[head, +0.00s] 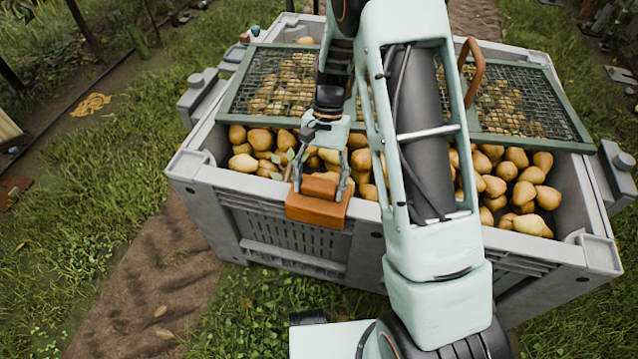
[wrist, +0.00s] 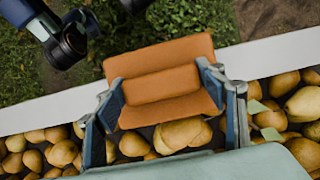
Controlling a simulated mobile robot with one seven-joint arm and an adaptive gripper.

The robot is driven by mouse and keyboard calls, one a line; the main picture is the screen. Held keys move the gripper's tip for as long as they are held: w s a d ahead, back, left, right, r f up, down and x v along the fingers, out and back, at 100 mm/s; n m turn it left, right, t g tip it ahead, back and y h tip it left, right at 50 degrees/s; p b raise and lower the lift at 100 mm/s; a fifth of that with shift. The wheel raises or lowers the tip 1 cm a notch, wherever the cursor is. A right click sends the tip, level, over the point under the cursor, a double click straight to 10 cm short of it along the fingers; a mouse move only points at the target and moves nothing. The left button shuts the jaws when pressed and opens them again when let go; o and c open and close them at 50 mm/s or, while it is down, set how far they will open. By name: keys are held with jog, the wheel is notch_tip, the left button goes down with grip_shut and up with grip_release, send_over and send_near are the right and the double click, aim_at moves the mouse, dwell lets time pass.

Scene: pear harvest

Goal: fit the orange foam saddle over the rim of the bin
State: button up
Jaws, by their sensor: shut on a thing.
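The orange foam saddle (head: 318,209) is at the front rim (head: 235,184) of the grey bin, left of my arm. My gripper (head: 322,183) is shut on its raised middle, one finger at each side. In the wrist view the saddle (wrist: 160,52) lies across the line of the pale rim (wrist: 50,111). One flap reaches past the outside and the other sits over the pears. The saddle hides the rim beneath it, so I cannot tell whether it touches or is seated. My gripper's fingers (wrist: 165,90) flank it there.
Many pears (head: 262,140) fill the bin just inside the rim. A green-framed mesh lid (head: 560,146) with a brown handle (head: 472,68) covers the back part. Grass and a dirt path (head: 150,285) lie in front of the bin.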

jog(key=shift+f, duration=0.3)
dwell(0.5)
jog(key=o, duration=1.2)
jog(key=shift+o, duration=0.2)
